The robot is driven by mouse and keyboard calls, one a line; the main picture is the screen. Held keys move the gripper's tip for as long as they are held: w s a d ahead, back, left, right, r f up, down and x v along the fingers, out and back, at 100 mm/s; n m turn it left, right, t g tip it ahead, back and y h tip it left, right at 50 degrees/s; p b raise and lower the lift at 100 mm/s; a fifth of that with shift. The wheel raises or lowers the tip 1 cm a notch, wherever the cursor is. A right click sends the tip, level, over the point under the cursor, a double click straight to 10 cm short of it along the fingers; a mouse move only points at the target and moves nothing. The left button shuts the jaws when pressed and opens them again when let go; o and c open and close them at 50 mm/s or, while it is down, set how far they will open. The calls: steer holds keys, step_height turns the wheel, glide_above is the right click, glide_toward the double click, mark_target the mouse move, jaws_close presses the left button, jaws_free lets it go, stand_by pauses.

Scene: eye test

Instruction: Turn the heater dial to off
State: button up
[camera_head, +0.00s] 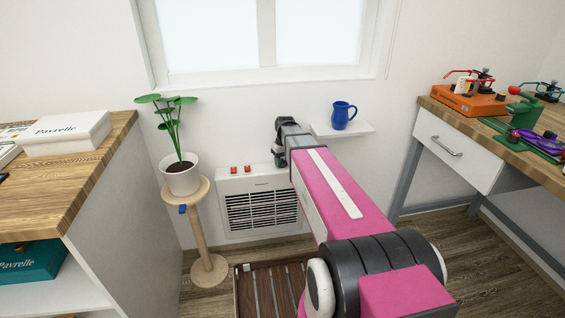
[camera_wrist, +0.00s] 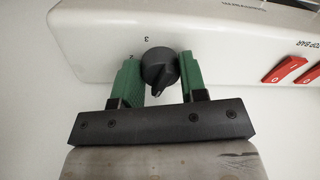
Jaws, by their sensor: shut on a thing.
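The white heater (camera_head: 228,188) stands against the wall under the window, with a slatted grille in front. In the wrist view its control panel (camera_wrist: 215,45) appears upside down. The round black heater dial (camera_wrist: 160,68) sits near the panel's edge, its narrow pointed end toward the bottom of the picture. A 3 shows above the dial and another small mark at its left; the other markings are hidden. My gripper (camera_wrist: 161,76) is shut on the dial, one green finger on each side. In the head view my gripper (camera_head: 279,148) is at the heater's top right, and the dial is hidden.
Two red switches (camera_wrist: 292,67) sit beside the dial on the panel. A potted plant (camera_head: 182,177) on a wooden stand is left of the heater. A wall shelf (camera_head: 338,131) with a blue mug (camera_head: 343,115) is at the right. A slatted wooden mat (camera_head: 270,290) lies in front.

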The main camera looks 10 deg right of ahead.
mark_target(284, 161)
steer(key=shift+n, duration=1.6)
steer(key=o, duration=0.9)
steer(key=shift+o, duration=0.2)
step_height(284, 161, up, 11)
steer(key=shift+w+d, duration=0.25)
steer(key=shift+d, duration=0.05)
steer(key=shift+f, duration=0.1)
steer(key=s+f+m, duration=0.3)
steer(key=s+f, duration=0.5)
steer(key=s, duration=0.3)
steer(key=s+f+m, duration=0.3)
steer(key=s+f, duration=0.5)
steer(key=s, duration=0.2)
steer(key=shift+s+a+f+h, duration=0.15)
steer(key=shift+s+a+h, duration=0.2)
steer(key=shift+a+h, duration=0.05)
